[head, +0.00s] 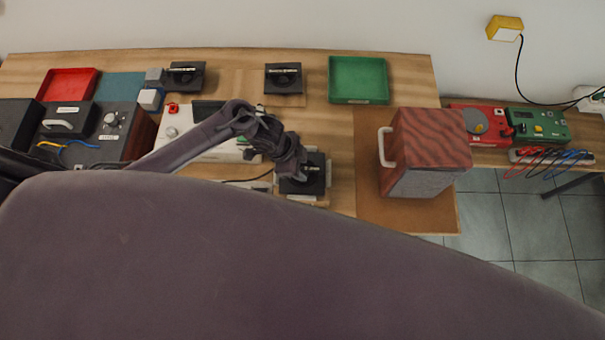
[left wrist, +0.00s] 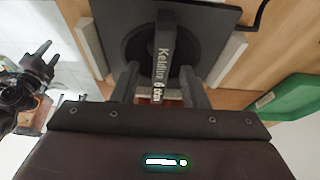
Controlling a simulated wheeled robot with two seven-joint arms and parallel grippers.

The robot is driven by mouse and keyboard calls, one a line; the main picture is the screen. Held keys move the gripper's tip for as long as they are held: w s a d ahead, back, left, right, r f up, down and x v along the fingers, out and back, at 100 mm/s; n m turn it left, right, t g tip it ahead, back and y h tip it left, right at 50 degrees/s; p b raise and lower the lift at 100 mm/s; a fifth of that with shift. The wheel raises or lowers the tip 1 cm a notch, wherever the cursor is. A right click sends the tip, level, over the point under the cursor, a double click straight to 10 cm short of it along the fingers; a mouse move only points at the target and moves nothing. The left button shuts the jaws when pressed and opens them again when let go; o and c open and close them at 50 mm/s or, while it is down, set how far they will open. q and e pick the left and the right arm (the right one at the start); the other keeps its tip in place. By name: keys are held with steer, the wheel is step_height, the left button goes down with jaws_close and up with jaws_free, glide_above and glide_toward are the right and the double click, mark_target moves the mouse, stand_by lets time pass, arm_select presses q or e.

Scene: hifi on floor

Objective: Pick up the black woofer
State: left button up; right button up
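A black woofer (head: 316,186), a square dark plate with a round cone and a lettered bar across it, sits on pale blocks near the table's front edge. It also shows in the left wrist view (left wrist: 205,28), where the bar (left wrist: 163,62) reads "Keldur 6 ohm". My left gripper (head: 300,170) is over this woofer; in its wrist view the fingers (left wrist: 160,88) stand apart on either side of the bar, with gaps visible. A dark gripper at the left of the wrist view (left wrist: 35,80) looks like my right one; its finger opening is unclear.
Two similar black units (head: 186,77) (head: 284,77) lie at the back. A green tray (head: 358,80) and red tray (head: 67,84) stand there too. A red-striped speaker box (head: 428,140) with a white handle is to the right. A white instrument (head: 180,135) is close on the left.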

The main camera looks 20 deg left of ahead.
arm_select(q)
steer(key=shift+f, duration=0.2)
stand_by(0.4)
jaws_close()
stand_by(1.2)
steer(key=shift+w, duration=0.1)
